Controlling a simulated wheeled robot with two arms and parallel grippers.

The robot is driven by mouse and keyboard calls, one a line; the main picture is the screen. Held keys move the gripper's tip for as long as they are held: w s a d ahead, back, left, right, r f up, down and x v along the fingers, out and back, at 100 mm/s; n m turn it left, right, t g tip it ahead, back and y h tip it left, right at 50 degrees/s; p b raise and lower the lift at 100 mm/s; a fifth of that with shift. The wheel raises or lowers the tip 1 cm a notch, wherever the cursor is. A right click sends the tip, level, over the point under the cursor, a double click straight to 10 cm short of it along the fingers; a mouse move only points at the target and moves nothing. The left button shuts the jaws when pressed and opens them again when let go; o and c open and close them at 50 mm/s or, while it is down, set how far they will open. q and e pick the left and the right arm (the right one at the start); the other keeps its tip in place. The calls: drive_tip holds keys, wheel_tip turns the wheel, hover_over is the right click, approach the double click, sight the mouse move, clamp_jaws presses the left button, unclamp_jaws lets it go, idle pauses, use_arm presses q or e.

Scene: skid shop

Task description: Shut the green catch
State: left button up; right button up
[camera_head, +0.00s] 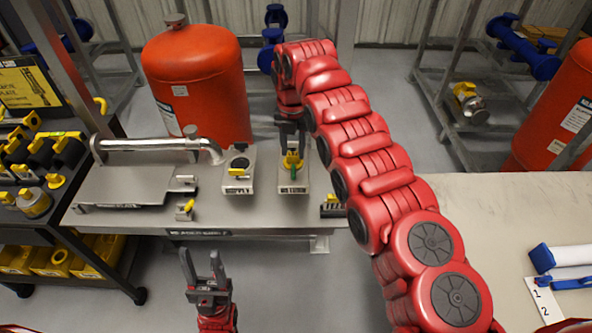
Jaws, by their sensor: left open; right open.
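The green catch (293,176) is a small green piece on the front of a grey block (293,188) on the metal bench. A yellow fitting (291,160) sits just behind it on the same block. My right gripper (291,148) points down from above and behind, with its fingers at the yellow fitting. It is open; whether it touches the fitting or the catch I cannot tell. The catch's exact position is too small to read. My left gripper (203,268) is open and empty, low in front of the bench, well apart from the block.
A similar block with a yellow handle (238,171) stands left of the catch's block. A silver pipe (160,145) and small yellow fitting (185,209) are further left. A red tank (196,80) stands behind. The bench at right (480,215) is largely clear.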

drive_tip(key=m, duration=0.4)
drive_tip(key=shift+r, duration=0.2)
drive_tip(key=m, duration=0.3)
drive_tip(key=shift+r+b, duration=0.2)
drive_tip(key=shift+b, duration=0.1)
drive_tip(key=m, duration=0.3)
drive_tip(key=shift+r+m, duration=0.25)
drive_tip(key=shift+m, duration=0.15)
drive_tip(key=m, duration=0.4)
drive_tip(key=shift+r, duration=0.35)
